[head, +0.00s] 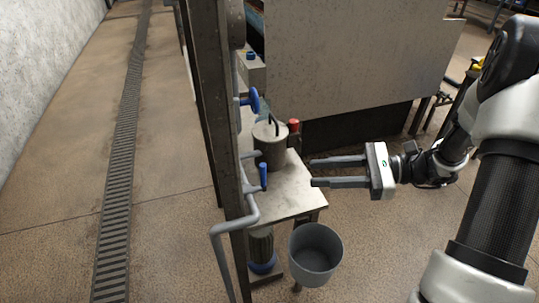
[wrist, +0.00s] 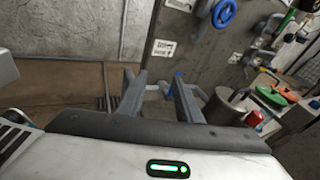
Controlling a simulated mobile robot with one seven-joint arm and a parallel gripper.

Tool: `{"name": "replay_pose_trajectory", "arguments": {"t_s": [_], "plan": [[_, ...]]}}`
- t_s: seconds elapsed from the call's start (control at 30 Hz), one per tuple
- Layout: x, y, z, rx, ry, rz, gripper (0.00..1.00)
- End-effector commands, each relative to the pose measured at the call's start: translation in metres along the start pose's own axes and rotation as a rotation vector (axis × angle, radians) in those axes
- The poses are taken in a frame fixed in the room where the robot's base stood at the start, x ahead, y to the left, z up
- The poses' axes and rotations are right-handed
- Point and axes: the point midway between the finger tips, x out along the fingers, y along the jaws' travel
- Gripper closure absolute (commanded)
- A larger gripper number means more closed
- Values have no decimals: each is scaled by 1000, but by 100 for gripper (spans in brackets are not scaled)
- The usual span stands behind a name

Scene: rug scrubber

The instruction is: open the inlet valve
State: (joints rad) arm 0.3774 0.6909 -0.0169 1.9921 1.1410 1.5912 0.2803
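Two blue valve handles are on the grey pipework at the post, and I cannot tell which is the inlet valve. The upper one is a round blue handwheel (head: 254,99), which also shows at the top of the wrist view (wrist: 223,13). The lower one is an upright blue lever (head: 263,177); in the wrist view a bit of blue (wrist: 178,75) shows by the right finger. My gripper (head: 312,172) is open and empty, its fingers pointing left toward the lever, apart from it. In the wrist view the gripper (wrist: 153,77) fingers are spread.
A steel post (head: 222,130) carries the pipes. A small metal table (head: 290,198) holds a grey pot (head: 270,152) and a red-topped item (head: 293,127). A grey bucket (head: 315,255) stands in front. A large metal panel (head: 350,65) is behind. The floor left of the post is clear.

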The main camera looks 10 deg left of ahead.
Motion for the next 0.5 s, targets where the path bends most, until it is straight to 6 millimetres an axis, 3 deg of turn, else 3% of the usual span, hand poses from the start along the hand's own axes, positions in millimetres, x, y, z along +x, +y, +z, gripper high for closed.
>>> {"name": "replay_pose_trajectory", "arguments": {"t_s": [0.03, 0.2, 0.37, 0.5], "plan": [[-2, -6, -28, 52, -51, -47, 68], [-10, -22, -57, 135, -150, -143, 68], [-2, -27, -60, 150, -171, -161, 68], [20, -30, -56, 148, -169, -157, 68]]}}
